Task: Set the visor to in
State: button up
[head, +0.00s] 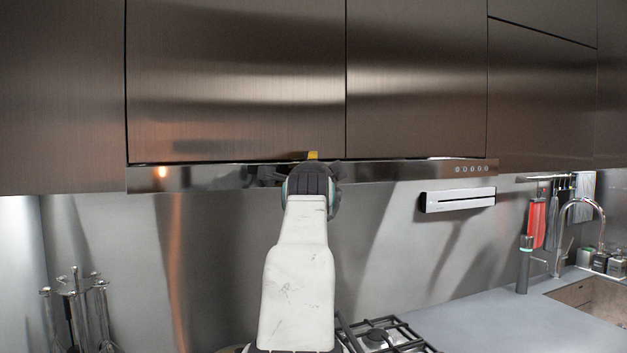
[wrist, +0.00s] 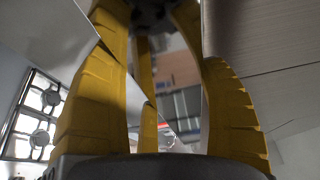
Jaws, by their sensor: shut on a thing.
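The visor (head: 400,171) is a long, shiny metal strip under the upper cabinets, with small round buttons near its right end. My arm reaches up to it, and my gripper (head: 313,157) is at its middle, with one yellow fingertip showing against the cabinet's lower edge. In the wrist view, the yellow fingers stand on both sides, and a bright metal edge, seemingly the visor (wrist: 45,28), runs in behind the left finger. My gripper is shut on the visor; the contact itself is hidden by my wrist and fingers.
Dark metal cabinets (head: 235,75) hang directly above the visor. Below are a gas hob (head: 385,340), a utensil stand (head: 75,300) at left and a wall-mounted bar unit (head: 457,200). A counter (head: 500,320) with sink and tap (head: 590,203) lies at right.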

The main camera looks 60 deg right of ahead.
jog(key=shift+r, duration=0.15)
jog(key=o, duration=1.3)
jog(key=shift+w, duration=0.2)
jog(key=shift+s, duration=0.1)
jog(key=v, duration=1.2)
jog(key=shift+f, duration=0.2)
jog(key=shift+d, duration=0.1)
